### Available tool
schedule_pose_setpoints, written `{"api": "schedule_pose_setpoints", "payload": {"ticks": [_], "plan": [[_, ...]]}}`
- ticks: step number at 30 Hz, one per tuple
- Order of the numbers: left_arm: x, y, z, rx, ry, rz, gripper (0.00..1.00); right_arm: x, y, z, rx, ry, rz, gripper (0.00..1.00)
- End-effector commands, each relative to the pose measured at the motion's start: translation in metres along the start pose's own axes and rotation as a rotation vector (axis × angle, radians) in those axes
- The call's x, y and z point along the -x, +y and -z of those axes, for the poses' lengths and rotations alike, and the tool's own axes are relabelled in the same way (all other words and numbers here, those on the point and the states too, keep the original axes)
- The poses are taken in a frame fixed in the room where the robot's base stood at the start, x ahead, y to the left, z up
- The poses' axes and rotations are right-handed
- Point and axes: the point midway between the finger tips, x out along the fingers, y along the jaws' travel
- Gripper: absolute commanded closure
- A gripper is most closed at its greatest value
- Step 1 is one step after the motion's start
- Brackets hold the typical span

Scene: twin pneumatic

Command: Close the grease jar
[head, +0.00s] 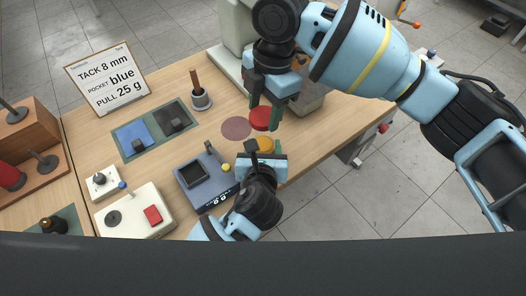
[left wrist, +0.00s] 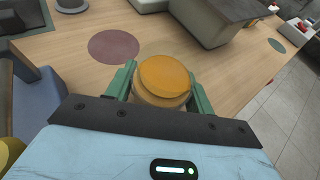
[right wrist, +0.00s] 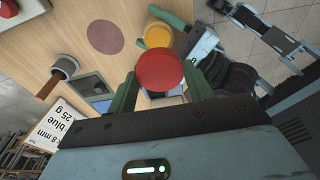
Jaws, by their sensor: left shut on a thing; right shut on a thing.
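The grease jar (head: 265,144) shows amber grease in its open top and a pale body in the left wrist view (left wrist: 165,82). My left gripper (head: 262,158) is shut around its sides near the table's right edge; I cannot tell if the jar touches the table. My right gripper (head: 266,110) is shut on a round red lid (head: 260,119), also seen in the right wrist view (right wrist: 160,70). The lid is held apart from the jar, just beyond it in the head view. The lid's underside is hidden.
A flat mauve disc (head: 236,128) lies left of the lid. A blue-grey scale (head: 205,182) stands left of my left gripper. A pot with a brown handle (head: 200,98), a mat with blue and black pads (head: 153,131) and a sign (head: 108,78) are farther left.

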Motion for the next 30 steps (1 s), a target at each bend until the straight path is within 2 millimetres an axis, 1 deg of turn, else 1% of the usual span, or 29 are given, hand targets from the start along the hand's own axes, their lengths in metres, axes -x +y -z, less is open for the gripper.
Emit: {"api": "schedule_pose_setpoints", "payload": {"ticks": [5,16,30], "plan": [[0.0,0.0,0.0,0.0,0.0,0.0,0.88,-0.006,0.0,-0.001,-0.001,0.001,0.002,0.7],[0.0,0.0,0.0,0.0,0.0,0.0,0.88,-0.048,0.0,-0.007,-0.001,0.003,0.001,0.7],[0.0,0.0,0.0,0.0,0.0,0.0,0.88,-0.049,0.0,-0.007,0.0,0.002,0.0,0.7]]}}
